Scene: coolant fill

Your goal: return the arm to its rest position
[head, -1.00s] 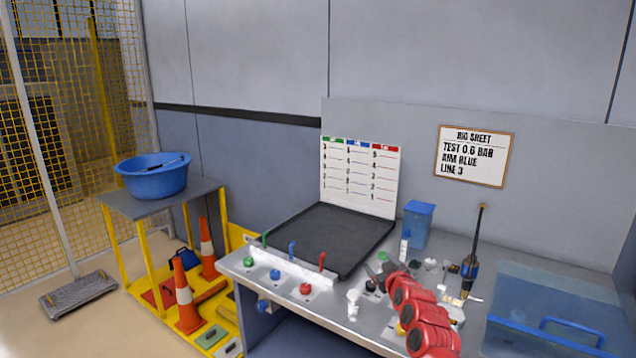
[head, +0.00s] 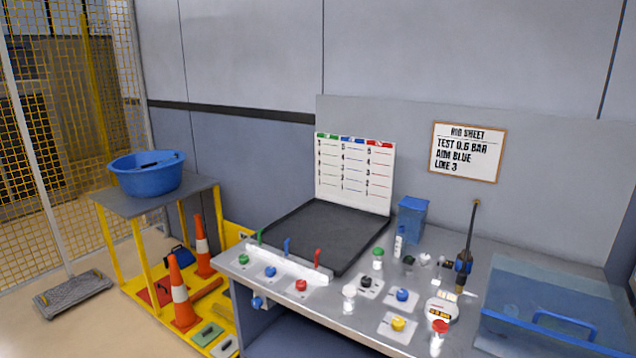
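Neither of my grippers is in the head view, and no part of my arms shows. The steel workbench (head: 318,298) stands in full view with nothing of mine over it. On its near part are a yellow knob (head: 398,324), a blue knob (head: 403,295), a black knob (head: 366,283) and a red-capped bottle (head: 439,335). A white-capped bottle (head: 349,299) and a green-capped bottle (head: 377,259) stand near them.
A black tray (head: 325,232) lies at the back of the bench. Left of the bench stand a blue basin (head: 147,178) on a small table and traffic cones (head: 180,293).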

